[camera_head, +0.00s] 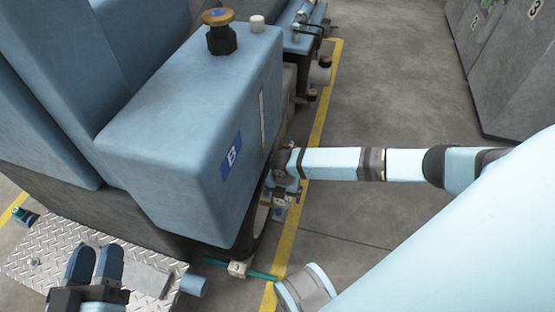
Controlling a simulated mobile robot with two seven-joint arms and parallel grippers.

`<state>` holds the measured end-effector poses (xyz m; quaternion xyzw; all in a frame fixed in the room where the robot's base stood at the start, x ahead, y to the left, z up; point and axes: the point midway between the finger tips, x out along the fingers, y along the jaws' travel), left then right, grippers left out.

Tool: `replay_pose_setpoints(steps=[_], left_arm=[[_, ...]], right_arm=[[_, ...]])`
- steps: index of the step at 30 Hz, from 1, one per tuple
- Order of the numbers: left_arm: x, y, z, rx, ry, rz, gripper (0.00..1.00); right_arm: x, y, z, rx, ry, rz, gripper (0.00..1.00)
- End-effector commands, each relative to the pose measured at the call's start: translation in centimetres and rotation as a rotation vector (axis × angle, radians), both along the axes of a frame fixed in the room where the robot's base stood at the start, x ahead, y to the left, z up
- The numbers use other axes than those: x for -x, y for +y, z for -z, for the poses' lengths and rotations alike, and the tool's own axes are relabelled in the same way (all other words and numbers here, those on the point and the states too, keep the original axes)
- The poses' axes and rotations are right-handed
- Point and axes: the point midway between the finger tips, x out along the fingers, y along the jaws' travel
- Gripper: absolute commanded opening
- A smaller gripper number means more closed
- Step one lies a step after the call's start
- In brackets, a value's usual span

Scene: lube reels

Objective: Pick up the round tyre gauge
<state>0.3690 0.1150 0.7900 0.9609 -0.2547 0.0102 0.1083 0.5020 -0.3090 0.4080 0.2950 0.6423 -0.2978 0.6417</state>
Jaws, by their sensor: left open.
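I cannot make out a round tyre gauge for certain in the head view. My left gripper (96,252) is at the bottom left, over the diamond-plate step, with its two dark blue fingers a little apart and nothing seen between them. My right arm comes in from the right, and its gripper (284,182) is close against the side of the blue machine. Its fingers are small and partly lost against dark parts there, so I cannot tell their state or whether they touch anything.
The blue machine housing (185,125) marked B fills the middle left, with a gold-topped knob (219,32) and a white cap (257,24) on top. The metal step (30,245) lies below. A yellow floor line (314,150) runs alongside. Grey cabinets (510,75) stand upper right; the floor (400,95) between is clear.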

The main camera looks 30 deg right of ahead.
Motion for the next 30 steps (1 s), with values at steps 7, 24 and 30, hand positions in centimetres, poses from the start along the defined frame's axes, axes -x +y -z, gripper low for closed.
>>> replay_pose_setpoints(steps=[7, 24, 30], left_arm=[[-0.1, -0.2, 3.2, -0.041, 0.071, 0.025, 0.43], [0.0, -0.4, 5.8, -0.091, 0.161, 0.060, 0.43], [0.0, -0.4, 5.8, -0.091, 0.161, 0.060, 0.43]], right_arm=[[-0.4, 0.0, 3.6, -0.002, -0.001, 0.000, 0.98], [-0.7, -0.2, 6.5, -0.002, -0.002, 0.001, 0.87], [-0.6, -0.2, 6.5, -0.002, -0.002, 0.001, 0.41]])
